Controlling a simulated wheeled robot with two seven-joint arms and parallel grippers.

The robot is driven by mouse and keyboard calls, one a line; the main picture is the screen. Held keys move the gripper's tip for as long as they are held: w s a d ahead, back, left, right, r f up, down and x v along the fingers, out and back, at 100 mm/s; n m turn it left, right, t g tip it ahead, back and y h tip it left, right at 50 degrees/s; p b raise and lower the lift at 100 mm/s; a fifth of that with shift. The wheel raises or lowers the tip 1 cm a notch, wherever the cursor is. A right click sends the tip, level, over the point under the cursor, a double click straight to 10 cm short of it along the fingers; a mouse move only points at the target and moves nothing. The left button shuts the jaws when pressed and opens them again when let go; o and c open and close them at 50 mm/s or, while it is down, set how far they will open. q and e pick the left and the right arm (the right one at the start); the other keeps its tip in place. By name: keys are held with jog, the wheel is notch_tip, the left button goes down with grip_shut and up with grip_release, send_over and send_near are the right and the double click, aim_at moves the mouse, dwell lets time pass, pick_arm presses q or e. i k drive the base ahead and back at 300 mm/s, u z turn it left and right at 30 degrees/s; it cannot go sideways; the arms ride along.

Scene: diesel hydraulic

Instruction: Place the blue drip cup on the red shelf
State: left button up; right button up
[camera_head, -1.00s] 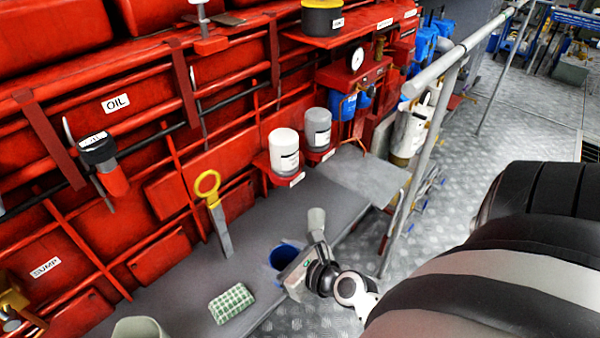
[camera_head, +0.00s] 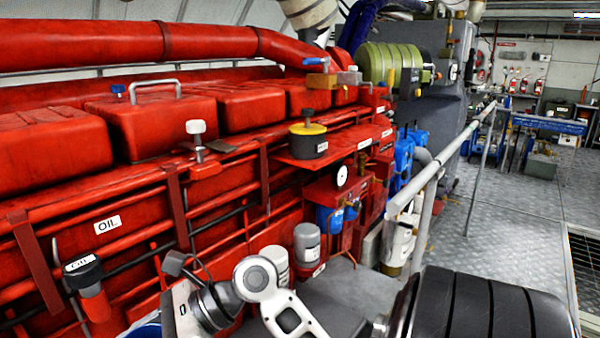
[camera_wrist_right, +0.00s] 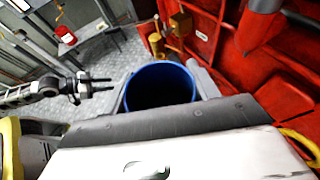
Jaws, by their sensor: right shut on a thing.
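The blue drip cup (camera_wrist_right: 159,69) is held between the fingers of my right gripper (camera_wrist_right: 162,86) in the right wrist view, its open mouth towards the camera. In the head view only a bit of the blue cup (camera_head: 143,331) shows at the bottom left edge, beside my right gripper (camera_head: 168,316). A red shelf (camera_head: 290,157) juts from the red engine in the middle of the head view, above and to the right of the cup. My left gripper (camera_wrist_right: 100,83) shows at the left of the right wrist view, fingers apart and empty.
A black pot with a yellow top (camera_head: 308,141) stands on the red shelf. A grey filter (camera_head: 307,243) and a white filter (camera_head: 276,264) stand lower down.

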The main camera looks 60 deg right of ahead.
aim_at(342, 139)
jog(key=u, duration=1.7)
jog(key=k, duration=2.3)
jog(key=z, duration=1.8)
jog(key=i, duration=0.5)
